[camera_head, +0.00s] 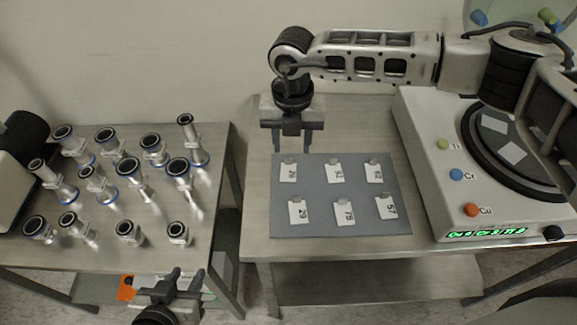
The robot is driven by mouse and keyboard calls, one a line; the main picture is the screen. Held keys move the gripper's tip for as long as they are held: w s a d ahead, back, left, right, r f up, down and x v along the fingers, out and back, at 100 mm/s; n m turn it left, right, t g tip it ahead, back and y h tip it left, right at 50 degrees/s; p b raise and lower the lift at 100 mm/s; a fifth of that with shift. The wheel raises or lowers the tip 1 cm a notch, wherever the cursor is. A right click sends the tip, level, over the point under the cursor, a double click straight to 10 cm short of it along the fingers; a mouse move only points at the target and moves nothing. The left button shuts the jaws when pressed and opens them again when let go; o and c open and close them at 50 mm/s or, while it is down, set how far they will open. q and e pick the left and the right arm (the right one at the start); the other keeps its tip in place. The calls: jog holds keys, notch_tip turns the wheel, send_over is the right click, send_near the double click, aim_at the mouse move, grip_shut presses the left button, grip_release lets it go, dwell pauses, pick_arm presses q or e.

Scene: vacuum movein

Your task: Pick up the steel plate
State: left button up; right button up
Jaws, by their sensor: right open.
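Several small pale plates with printed numbers and small grey tabs lie in two rows on a grey mat (312,222). They include plate 26 (287,174) at far left, plate 92 (334,175) and plate 78 (344,215). I cannot tell which one is the steel plate. My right gripper (292,146) is open and empty, pointing down near the mat's far left corner, just beyond plate 26. My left gripper (187,275) is at the bottom of the view, in front of the left table; its fingers are apart with nothing between them.
Several metal pipe fittings (128,172) stand on the left table (218,150). A white machine (425,150) with coloured buttons and a black disc bearing two pale plates (492,123) stands right of the mat. A gap separates the tables. A wall is behind.

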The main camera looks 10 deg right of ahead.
aim_at(289, 159)
jog(key=f, duration=0.4)
jog(key=shift+a+f+p, duration=0.3)
jog(key=shift+p, duration=0.05)
jog(key=shift+c, duration=0.3)
grip_shut()
jog(key=shift+r, duration=0.1)
